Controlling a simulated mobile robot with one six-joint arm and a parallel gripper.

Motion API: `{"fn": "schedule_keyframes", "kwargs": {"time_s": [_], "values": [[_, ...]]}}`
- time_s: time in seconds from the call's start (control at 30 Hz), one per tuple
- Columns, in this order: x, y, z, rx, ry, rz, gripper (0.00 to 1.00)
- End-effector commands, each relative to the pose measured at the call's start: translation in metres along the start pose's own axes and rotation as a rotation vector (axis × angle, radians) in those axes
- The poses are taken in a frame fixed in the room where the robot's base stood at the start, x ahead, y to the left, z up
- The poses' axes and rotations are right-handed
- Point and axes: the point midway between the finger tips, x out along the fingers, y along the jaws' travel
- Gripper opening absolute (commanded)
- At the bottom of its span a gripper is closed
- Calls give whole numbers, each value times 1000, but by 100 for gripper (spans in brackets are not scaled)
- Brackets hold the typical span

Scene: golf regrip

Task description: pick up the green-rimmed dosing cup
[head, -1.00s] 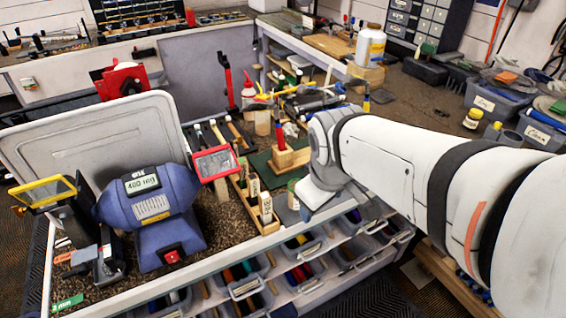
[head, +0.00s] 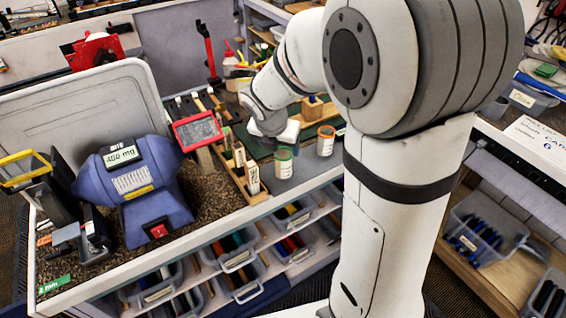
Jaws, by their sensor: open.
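The green-rimmed dosing cup (head: 284,163) stands upright near the front edge of the bench, in the middle of the head view. It is pale with a label on its side. My gripper (head: 276,133) is open, pointing down just behind and above the cup. They look apart, but the exact gap is hard to tell. The gripper's fingertips are partly hidden by its own body.
An orange-rimmed cup (head: 325,141) stands close to the right of the green-rimmed one. A wooden rack (head: 243,180) with labelled upright pieces stands just left. A blue grinder (head: 135,190) is further left. Open drawer bins (head: 237,258) lie below the bench edge.

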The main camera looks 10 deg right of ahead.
Motion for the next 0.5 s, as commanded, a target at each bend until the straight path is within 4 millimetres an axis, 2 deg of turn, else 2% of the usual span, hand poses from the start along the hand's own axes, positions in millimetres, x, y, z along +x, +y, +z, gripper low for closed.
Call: {"fn": "schedule_keyframes", "kwargs": {"time_s": [0.3,0.5], "values": [[44,-9,-10,3,4,-2,68],[58,-8,-9,4,2,1,68]]}}
